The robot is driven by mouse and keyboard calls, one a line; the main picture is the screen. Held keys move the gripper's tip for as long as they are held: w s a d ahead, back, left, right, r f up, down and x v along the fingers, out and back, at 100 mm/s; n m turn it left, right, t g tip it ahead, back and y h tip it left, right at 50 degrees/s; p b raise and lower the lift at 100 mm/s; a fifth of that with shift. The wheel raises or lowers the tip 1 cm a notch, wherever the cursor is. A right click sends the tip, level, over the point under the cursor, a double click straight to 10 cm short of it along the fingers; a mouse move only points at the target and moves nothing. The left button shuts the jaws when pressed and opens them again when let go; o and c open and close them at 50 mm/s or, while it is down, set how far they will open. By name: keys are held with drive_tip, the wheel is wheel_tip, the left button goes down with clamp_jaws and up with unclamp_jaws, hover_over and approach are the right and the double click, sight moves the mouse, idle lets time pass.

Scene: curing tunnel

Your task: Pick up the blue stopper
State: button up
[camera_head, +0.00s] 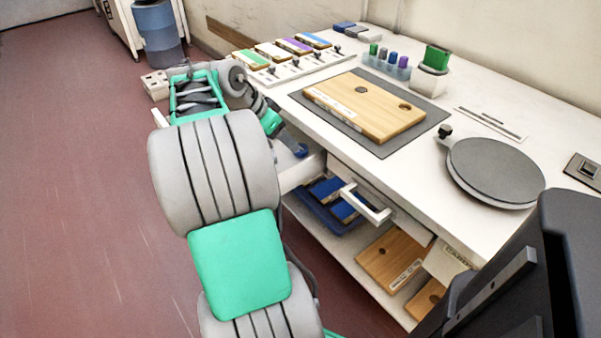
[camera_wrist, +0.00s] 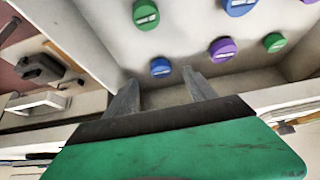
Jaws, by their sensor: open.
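In the wrist view a blue stopper (camera_wrist: 160,67) with a pale mark on its face lies on the floor of a white drawer (camera_wrist: 110,40). My gripper (camera_wrist: 159,77) is open, its two grey fingers pointing into the drawer. The stopper shows just beyond the fingertips, between their lines; I cannot tell the remaining distance. A second blue stopper (camera_wrist: 238,6) is farther off at the top edge. In the head view my arm reaches down to the open drawer (camera_head: 302,173) at the bench front; the fingers cannot be made out there.
A purple stopper (camera_wrist: 222,49) and green stoppers (camera_wrist: 145,14) (camera_wrist: 274,42) lie around the blue one. The drawer walls stand close around. Above, the bench holds a wooden board (camera_head: 370,112) on a dark mat (camera_head: 440,118) and a round grey plate (camera_head: 495,170).

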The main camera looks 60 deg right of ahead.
sight(300, 151)
drive_tip(key=b+x, duration=0.2)
drive_tip(key=x, duration=0.5)
drive_tip(key=shift+s+d+f, duration=0.2)
drive_tip(key=shift+d, duration=0.15)
clamp_jaws()
drive_tip(key=shift+r, duration=0.2)
